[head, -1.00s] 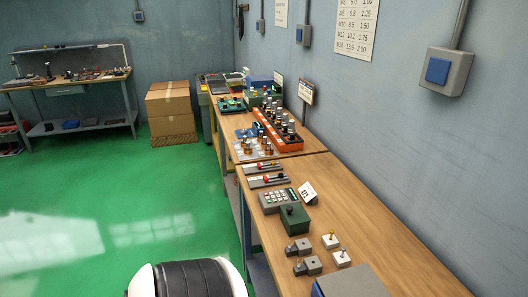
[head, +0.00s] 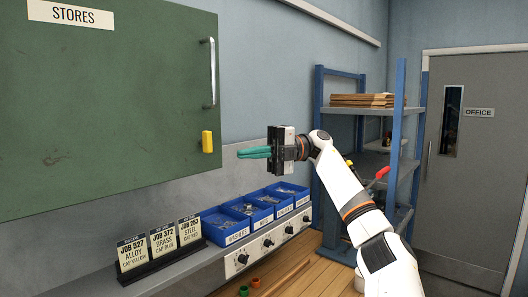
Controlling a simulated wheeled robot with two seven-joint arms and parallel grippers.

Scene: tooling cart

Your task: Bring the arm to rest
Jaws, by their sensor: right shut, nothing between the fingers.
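My right arm reaches in from the lower right and is raised in the air. Its gripper (head: 241,153) points left with its teal fingers together, shut and empty. It appears in front of the grey-blue wall, above the blue bins and right of the green cabinet, and touches nothing that I can see. My left gripper is not in view.
A green STORES cabinet (head: 110,120) with a yellow latch (head: 207,141) hangs at left. Blue bins (head: 224,226) and job cards (head: 162,242) stand on the ledge below. A blue shelf rack (head: 400,130) stands behind my arm. A grey office door (head: 465,190) is at right.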

